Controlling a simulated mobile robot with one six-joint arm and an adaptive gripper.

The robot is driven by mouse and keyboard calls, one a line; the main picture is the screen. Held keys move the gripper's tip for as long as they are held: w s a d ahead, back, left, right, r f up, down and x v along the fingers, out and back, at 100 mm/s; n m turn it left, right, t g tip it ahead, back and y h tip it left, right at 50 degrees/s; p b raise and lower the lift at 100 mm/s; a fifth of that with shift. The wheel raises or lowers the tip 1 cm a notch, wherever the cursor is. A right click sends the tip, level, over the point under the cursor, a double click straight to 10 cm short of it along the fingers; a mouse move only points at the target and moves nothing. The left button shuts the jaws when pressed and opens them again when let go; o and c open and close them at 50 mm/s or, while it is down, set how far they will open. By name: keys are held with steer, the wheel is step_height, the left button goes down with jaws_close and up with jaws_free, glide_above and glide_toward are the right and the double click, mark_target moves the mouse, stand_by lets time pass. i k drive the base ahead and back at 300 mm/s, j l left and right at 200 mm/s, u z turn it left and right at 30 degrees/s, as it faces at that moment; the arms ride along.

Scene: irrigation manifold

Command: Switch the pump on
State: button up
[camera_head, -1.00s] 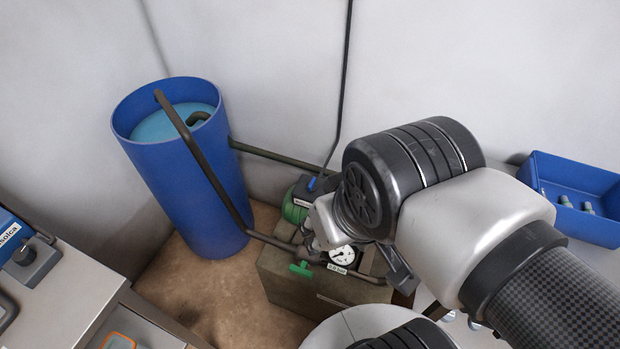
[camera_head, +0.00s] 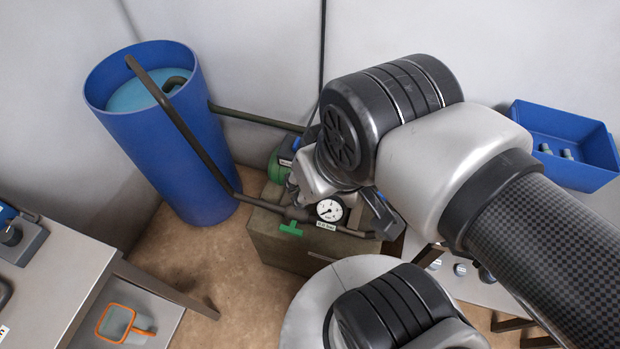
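The green pump (camera_head: 279,164) stands on a grey-brown block (camera_head: 262,243) in the middle of the camera_head view, mostly hidden behind my arm. Its switch cannot be made out clearly. A round white pressure gauge (camera_head: 329,210) and a green valve handle (camera_head: 291,229) sit on the dark pipe in front of the pump. My gripper (camera_head: 382,214) reaches down over the block's right part, beside the gauge. Its fingers are mostly hidden by my wrist, so I cannot tell whether they are open or hold anything.
A blue water barrel (camera_head: 180,150) stands left of the pump, with dark pipes running to the block. A blue bin (camera_head: 572,135) with small fittings is at the right. A grey table (camera_head: 75,270) is at the lower left, above a shelf holding an orange-rimmed item (camera_head: 117,322).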

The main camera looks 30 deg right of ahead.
mark_target(296, 145)
steer(key=i+j+z, duration=0.15)
steer(key=z, duration=0.2)
steer(key=i+j+z, duration=0.4)
steer(key=k+l, duration=0.05)
steer(key=l, duration=0.05)
